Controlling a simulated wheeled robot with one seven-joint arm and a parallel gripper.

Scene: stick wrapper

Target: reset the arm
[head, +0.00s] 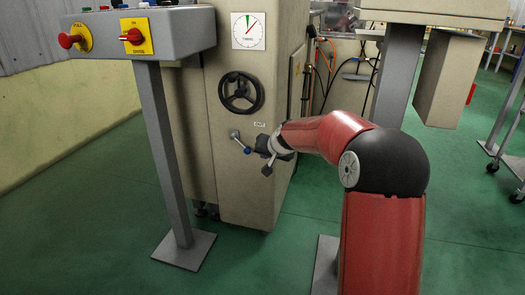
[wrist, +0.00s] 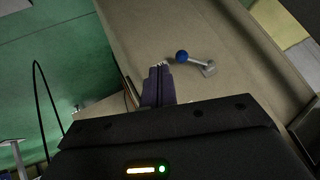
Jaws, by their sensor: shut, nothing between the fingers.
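My red arm reaches forward and left toward the beige machine cabinet in the head view. My gripper (head: 268,168) is small there, close in front of the cabinet, just right of and below a lever with a blue ball knob (head: 247,150). In the wrist view my gripper (wrist: 161,68) points at the beige panel with its fingers together and empty. The lever's blue knob (wrist: 181,56) is just right of the fingertips, and its grey handle runs right to a pivot (wrist: 208,69). The fingers appear apart from the knob.
The beige cabinet (head: 230,195) carries a black handwheel (head: 241,92) and a dial (head: 248,31). A grey control panel (head: 140,35) with red knobs stands on a post (head: 165,150) at left. Another grey post rises behind my arm. Green floor is open at left.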

